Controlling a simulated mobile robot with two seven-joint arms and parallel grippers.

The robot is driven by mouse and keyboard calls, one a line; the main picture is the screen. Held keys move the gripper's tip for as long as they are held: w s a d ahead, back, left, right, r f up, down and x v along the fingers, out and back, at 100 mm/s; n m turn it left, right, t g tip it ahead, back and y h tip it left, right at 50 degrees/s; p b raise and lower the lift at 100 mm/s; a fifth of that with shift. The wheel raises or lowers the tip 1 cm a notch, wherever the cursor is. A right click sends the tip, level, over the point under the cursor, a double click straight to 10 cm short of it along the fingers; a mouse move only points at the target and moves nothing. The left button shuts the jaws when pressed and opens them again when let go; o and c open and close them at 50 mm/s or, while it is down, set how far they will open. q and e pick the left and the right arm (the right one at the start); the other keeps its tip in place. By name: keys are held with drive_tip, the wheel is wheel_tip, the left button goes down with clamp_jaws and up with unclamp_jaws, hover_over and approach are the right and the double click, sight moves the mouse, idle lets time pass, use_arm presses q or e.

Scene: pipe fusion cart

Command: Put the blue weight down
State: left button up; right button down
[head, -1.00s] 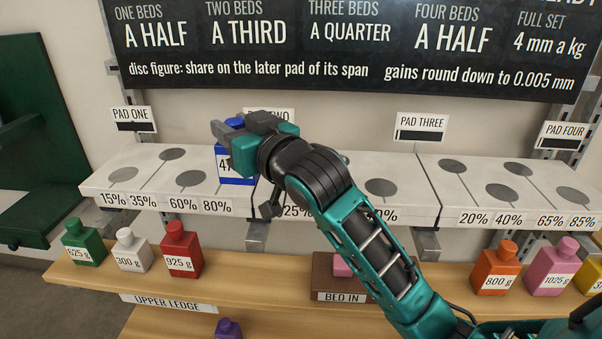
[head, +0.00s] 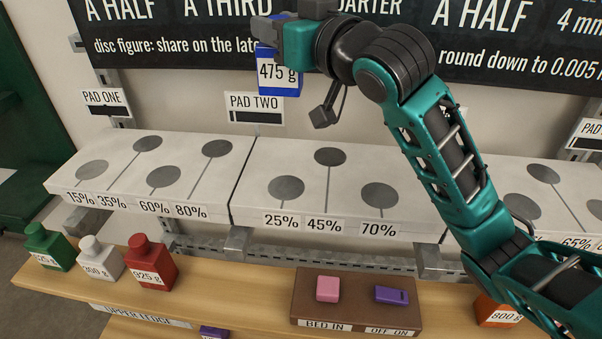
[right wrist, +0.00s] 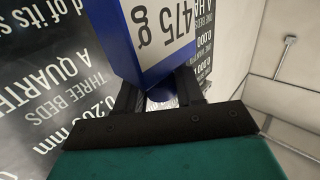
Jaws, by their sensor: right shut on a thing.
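The blue weight (head: 279,76) has a white label reading 475 g. My right gripper (head: 284,38) is shut on its top and holds it up in the air, in front of the black board and above the PAD TWO sign. In the right wrist view the blue weight (right wrist: 160,45) hangs between the dark fingers of my right gripper (right wrist: 160,97). Below are white pads with grey discs: the pad at the left (head: 118,178) marked 15% to 80%, and pad two (head: 300,215) marked 25%, 45% and 70%. Their visible discs are bare. My left gripper is not in view.
On the wooden upper ledge (head: 220,290) stand a green weight (head: 48,246), a white weight (head: 99,258), a red 925 g weight (head: 151,262) and an orange 800 g weight (head: 495,312). A brown box (head: 355,312) there carries a pink button (head: 327,289) and a purple switch (head: 391,295).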

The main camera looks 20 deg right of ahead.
drive_tip(key=shift+f, duration=0.2)
wheel_tip(320, 180, down, 19)
drive_tip(key=b, duration=0.4)
drive_tip(key=shift+f, duration=0.25)
drive_tip(key=c, duration=0.7)
unclamp_jaws()
